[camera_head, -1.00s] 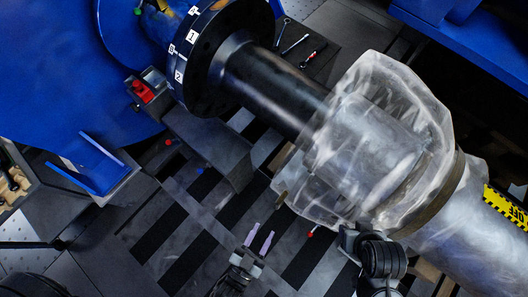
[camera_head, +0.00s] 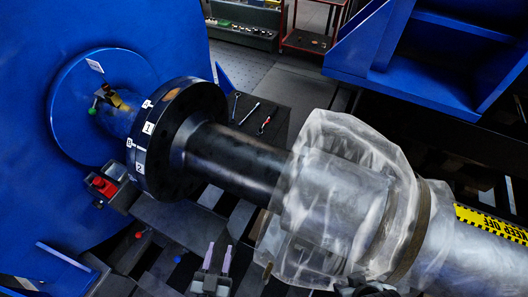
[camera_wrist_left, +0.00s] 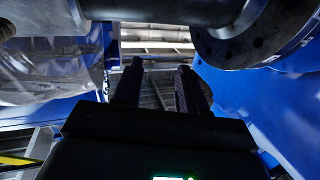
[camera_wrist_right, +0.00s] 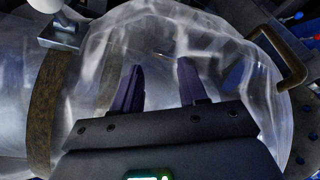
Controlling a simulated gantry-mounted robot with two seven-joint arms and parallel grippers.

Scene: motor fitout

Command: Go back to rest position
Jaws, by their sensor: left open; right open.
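My left gripper (camera_head: 217,256) is at the bottom of the head view, below the dark shaft, its two light purple fingers apart and nothing between them. In the left wrist view its fingers (camera_wrist_left: 156,85) point up below the shaft, empty. My right arm shows only as a dark piece at the bottom edge of the head view, below the plastic-wrapped housing; its fingertips are hidden there. In the right wrist view the right gripper (camera_wrist_right: 158,84) has two dark purple fingers apart and empty, in front of the clear wrap. Whether they touch it I cannot tell.
The dark shaft (camera_head: 235,158) with its black flange (camera_head: 185,130) joins the blue machine to the plastic-wrapped housing (camera_head: 335,200). Several tools lie on a dark surface (camera_head: 275,110) behind the shaft. A red button box (camera_head: 104,187) sits at the left. A blue shelf unit (camera_head: 440,60) stands upper right.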

